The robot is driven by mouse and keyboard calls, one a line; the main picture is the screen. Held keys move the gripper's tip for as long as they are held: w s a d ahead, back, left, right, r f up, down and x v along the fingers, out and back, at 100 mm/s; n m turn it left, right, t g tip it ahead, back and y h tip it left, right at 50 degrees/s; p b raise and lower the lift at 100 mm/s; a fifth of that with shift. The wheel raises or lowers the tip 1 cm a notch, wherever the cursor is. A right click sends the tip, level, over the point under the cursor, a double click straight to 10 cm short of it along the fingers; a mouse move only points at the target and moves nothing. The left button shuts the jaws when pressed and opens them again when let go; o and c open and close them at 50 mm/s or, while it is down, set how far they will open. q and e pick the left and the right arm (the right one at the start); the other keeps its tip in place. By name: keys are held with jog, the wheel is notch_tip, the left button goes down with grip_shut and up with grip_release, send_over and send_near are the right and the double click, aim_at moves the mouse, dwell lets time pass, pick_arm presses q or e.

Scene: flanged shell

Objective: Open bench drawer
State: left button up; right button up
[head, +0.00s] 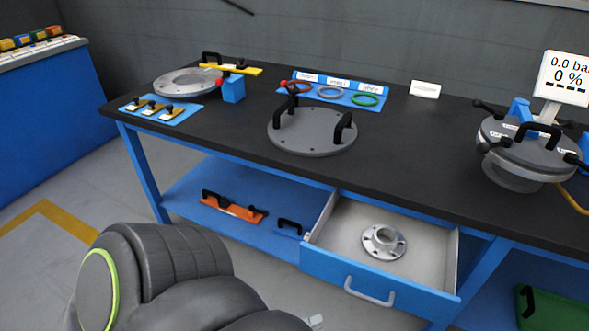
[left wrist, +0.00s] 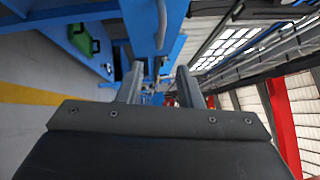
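The bench drawer (head: 375,283) is pulled out in the head view, its blue front away from the bench and its pale inside showing. A grey bar handle (head: 369,292) is on its front. A silver flanged part (head: 383,242) lies inside. In the left wrist view the drawer handle (left wrist: 161,22) shows ahead, in line with the gap between my fingers. My left gripper (left wrist: 159,70) is open, with nothing seen between its fingers. In the head view only a small fingertip (head: 315,321) shows at the bottom edge, apart from the handle. My right gripper is not in view.
The dark bench top (head: 230,135) carries a round grey lid (head: 312,137) with black handles and a clamped vessel (head: 525,155) at right. An orange tool (head: 233,208) lies on the lower shelf, left of the drawer. A green case (head: 553,308) is at lower right. Floor in front is clear.

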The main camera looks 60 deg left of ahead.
pick_arm(q)
jog(key=shift+v, duration=1.75)
